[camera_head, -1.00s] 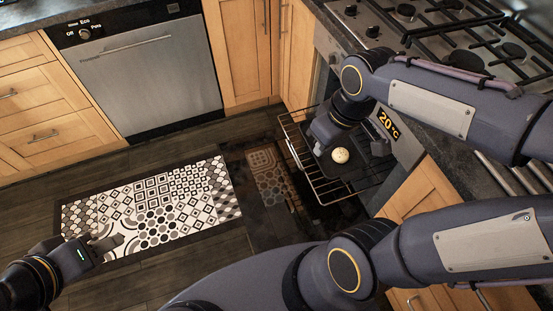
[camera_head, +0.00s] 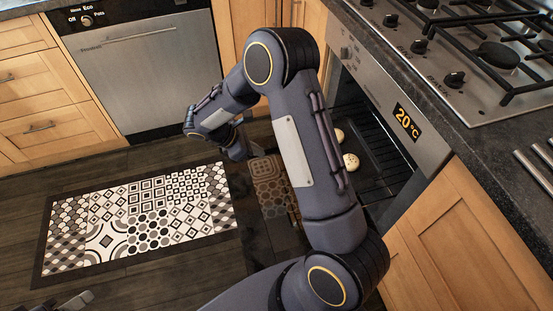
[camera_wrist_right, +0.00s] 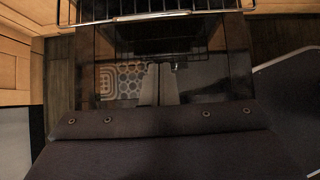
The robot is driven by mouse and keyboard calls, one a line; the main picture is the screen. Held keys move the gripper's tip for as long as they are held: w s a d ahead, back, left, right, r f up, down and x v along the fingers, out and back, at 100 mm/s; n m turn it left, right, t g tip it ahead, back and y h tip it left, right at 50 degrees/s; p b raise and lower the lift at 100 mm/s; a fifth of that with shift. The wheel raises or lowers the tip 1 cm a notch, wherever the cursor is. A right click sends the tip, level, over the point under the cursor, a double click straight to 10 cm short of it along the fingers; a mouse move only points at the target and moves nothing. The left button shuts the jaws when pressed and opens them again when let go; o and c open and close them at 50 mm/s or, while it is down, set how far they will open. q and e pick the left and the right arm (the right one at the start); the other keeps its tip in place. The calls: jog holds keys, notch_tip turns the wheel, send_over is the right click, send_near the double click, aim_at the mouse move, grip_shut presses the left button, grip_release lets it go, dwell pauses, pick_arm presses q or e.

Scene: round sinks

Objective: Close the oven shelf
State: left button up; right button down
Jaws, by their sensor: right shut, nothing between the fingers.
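The oven (camera_head: 385,85) is at the right with its glass door (camera_head: 270,190) lowered. Its wire shelf (camera_head: 385,150) shows inside the oven in the head view; its front is hidden behind my right arm. Two pale round items (camera_head: 351,161) sit there. In the wrist view, the shelf's front bar (camera_wrist_right: 150,17) crosses the top, ahead of my right gripper and apart from it. My right gripper (camera_head: 237,154) is shut and empty, out in front of the oven; its fingers (camera_wrist_right: 158,85) show over the door glass. My left gripper (camera_head: 75,302) is only partly visible at the bottom left edge.
A patterned mat (camera_head: 140,215) lies on the dark floor. A dishwasher (camera_head: 145,70) and wooden drawers (camera_head: 40,100) stand at the left and back. A gas hob (camera_head: 480,45) is above the oven. The floor near the mat is clear.

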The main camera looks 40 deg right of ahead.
jog(key=s+d+r+b+x, duration=0.1)
jog(key=d+b+x, duration=0.1)
jog(key=x, duration=1.1)
jog(key=shift+r, duration=0.4)
jog(key=s+d, duration=0.2)
jog(key=d, duration=0.6)
jog(key=s+d, duration=0.3)
jog(key=d, duration=0.5)
jog(key=s+d, duration=0.3)
jog(key=d, duration=0.6)
jog(key=shift+w, duration=0.1)
